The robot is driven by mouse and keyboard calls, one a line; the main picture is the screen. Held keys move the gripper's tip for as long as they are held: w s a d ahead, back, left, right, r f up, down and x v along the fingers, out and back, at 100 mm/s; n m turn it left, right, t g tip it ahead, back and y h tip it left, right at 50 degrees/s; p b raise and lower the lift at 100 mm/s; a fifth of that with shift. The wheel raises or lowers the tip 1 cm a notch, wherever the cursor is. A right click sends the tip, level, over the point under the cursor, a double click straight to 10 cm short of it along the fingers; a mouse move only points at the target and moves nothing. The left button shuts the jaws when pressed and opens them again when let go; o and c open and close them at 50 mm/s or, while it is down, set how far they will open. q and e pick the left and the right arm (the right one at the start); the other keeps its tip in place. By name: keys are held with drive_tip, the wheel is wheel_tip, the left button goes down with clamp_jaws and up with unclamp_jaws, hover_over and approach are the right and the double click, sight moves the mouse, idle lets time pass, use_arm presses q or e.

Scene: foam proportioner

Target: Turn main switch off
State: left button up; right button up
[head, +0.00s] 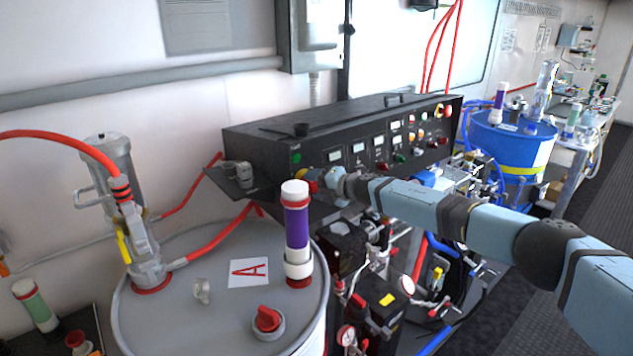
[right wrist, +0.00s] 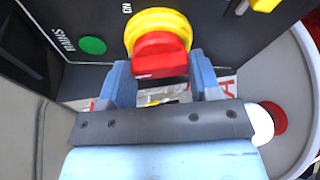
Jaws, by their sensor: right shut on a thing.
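The main switch is a red knob (right wrist: 160,56) on a round yellow base (right wrist: 158,22), set in the dark front panel of the control box. In the right wrist view the fingers of my right gripper (right wrist: 162,74) are on both sides of the red knob, shut on it. An ON label (right wrist: 127,8) is beside the yellow base. In the head view the switch (head: 311,186) is a small red and yellow patch, partly hidden by my right gripper (head: 320,182). My left gripper is not in view.
A green mains light (right wrist: 92,45) is beside the switch. The long black control box (head: 340,125) has several dials and lights. The grey drum (head: 190,260) marked A, with a purple-banded cylinder (head: 297,225) on it, stands close to the left. Hoses and gauges crowd below.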

drive_tip(key=n+p, duration=0.1)
drive_tip(key=n, duration=0.2)
drive_tip(key=shift+r+h+p, duration=0.15)
drive_tip(key=shift+h+p, duration=0.15)
drive_tip(key=shift+p, duration=0.05)
drive_tip(key=shift+n+h+p, duration=0.3)
drive_tip(key=shift+n+p, duration=0.15)
drive_tip(key=shift+n, duration=0.35)
drive_tip(key=o, duration=0.9)
drive_tip(key=shift+s, duration=0.1)
